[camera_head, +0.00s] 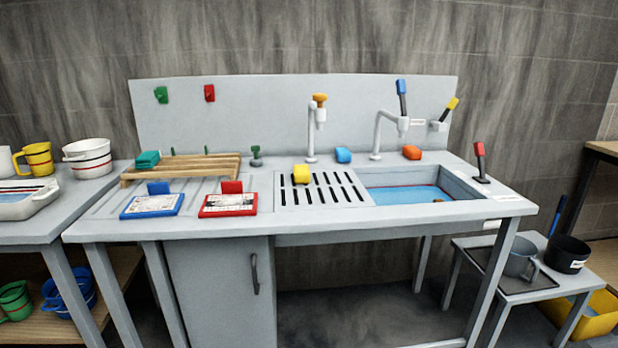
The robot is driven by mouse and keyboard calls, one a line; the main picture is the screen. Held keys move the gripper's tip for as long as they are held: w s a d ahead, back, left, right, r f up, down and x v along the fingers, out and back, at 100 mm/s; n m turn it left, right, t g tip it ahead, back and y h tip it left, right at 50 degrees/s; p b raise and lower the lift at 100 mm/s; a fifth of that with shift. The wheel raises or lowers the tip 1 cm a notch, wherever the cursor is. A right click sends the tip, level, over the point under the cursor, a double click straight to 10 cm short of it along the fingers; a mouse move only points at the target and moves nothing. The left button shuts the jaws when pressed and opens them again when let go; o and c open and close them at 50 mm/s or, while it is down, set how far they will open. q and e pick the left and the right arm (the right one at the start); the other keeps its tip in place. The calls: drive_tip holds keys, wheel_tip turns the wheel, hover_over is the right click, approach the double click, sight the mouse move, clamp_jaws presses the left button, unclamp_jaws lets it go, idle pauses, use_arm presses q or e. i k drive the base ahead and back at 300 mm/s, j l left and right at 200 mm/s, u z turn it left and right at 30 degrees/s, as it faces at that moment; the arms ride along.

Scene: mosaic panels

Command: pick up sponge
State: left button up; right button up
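I cannot tell which one the task means. Neither of my grippers shows in the head view, and nothing is seen touching the blocks.
The sink basin (405,194) holds blue water. Two white taps (311,132) rise behind the grate and basin. Blue and red framed boards (228,205) lie at the front left of the counter. A wooden rack (185,168) stands behind them. Side tables flank the unit.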

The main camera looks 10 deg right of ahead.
sight(301, 172)
drive_tip(key=i+j+z, duration=0.15)
drive_tip(key=i+j, duration=0.55)
drive_tip(key=i, duration=0.05)
